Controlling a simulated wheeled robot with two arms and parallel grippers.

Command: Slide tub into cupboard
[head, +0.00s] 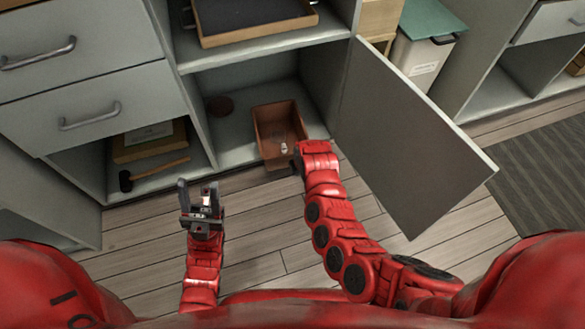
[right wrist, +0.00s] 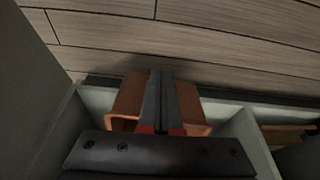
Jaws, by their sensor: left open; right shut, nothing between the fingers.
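The tub (head: 263,135) is an open reddish-brown box in the cupboard's (head: 235,151) lower compartment, its near end at the front edge. A small pale item (head: 284,148) shows in it. In the right wrist view the tub (right wrist: 126,103) shows on both sides of my fingers, its end past the cupboard's edge. My right gripper (right wrist: 161,74) is shut and empty over the tub; whether it touches the tub I cannot tell. In the head view its fingers are mostly hidden. My left gripper (head: 199,192) is open and empty, in front of the cupboard, left of the tub.
The cupboard door (head: 405,140) stands open on the right, beside my right arm. A shelf with a tray (head: 255,30) is above. A hammer (head: 150,174) lies in the left bay.

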